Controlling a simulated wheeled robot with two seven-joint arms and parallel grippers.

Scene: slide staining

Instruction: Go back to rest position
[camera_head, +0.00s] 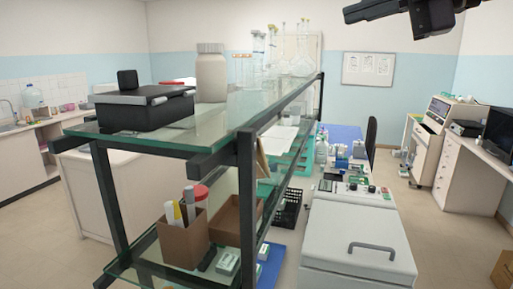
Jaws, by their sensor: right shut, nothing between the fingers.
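My right gripper (352,13) is at the top right of the head view, a dark shape held high in the air in front of the far wall. Its fingers point to the left and are shut, with nothing held. Its arm runs out of the picture at the top right. My left gripper is not in the picture.
A glass shelf rack with a black frame (246,190) stands close in front. It bears a black case (145,108), a white bottle (211,75) and glassware (302,55). A white lidded machine (355,235) stands to its right. Open floor (440,235) lies further right, before a desk (475,170).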

